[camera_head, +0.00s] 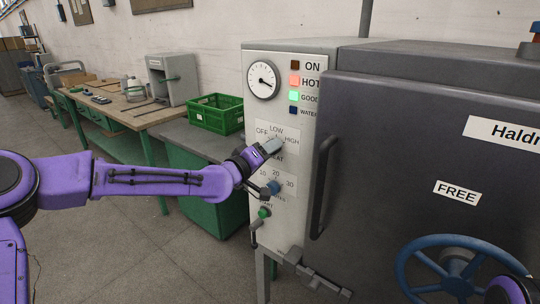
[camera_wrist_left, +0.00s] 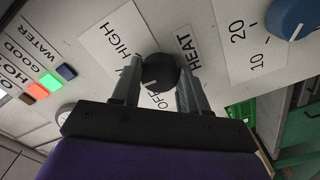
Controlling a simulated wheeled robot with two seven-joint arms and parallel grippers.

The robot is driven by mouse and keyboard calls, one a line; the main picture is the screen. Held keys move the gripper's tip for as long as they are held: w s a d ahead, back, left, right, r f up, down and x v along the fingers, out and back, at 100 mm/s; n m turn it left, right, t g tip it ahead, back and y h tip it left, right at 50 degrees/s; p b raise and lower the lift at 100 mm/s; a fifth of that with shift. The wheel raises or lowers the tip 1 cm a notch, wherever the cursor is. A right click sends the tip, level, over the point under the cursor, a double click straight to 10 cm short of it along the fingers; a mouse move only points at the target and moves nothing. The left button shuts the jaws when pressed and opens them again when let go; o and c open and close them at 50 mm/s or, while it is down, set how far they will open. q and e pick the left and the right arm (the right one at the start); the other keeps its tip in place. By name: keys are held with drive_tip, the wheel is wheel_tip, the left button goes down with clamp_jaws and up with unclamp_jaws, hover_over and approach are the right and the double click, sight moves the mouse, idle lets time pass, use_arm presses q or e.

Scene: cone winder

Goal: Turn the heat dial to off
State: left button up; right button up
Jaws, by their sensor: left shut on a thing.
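The heat dial (camera_wrist_left: 159,72) is a round black knob on the light control panel, with the words OFF, HIGH and HEAT around it in the left wrist view. My left gripper (camera_wrist_left: 160,80) is shut on this dial, one finger on each side of it. In the head view my left gripper (camera_head: 270,151) reaches the panel at the LOW and HIGH labels and hides most of the dial. I cannot tell exactly where the dial's pointer stands. My right gripper is not in view.
Just below is a blue timer dial (camera_head: 273,187), also at the edge of the left wrist view (camera_wrist_left: 291,17). A green knob (camera_head: 264,212) sits lower. A dark door handle (camera_head: 324,187) stands close right. A green crate (camera_head: 216,114) is at left.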

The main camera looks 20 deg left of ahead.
use_arm(q)
drive_tip(key=n+b, duration=0.6)
drive_tip(key=n, duration=0.6)
drive_tip(key=shift+f+n, duration=0.1)
drive_tip(key=shift+n, duration=0.2)
idle(0.4)
drive_tip(key=o, duration=1.1)
drive_tip(key=shift+s, duration=0.1)
drive_tip(key=shift+c, duration=0.2)
drive_tip(key=shift+a, duration=0.15)
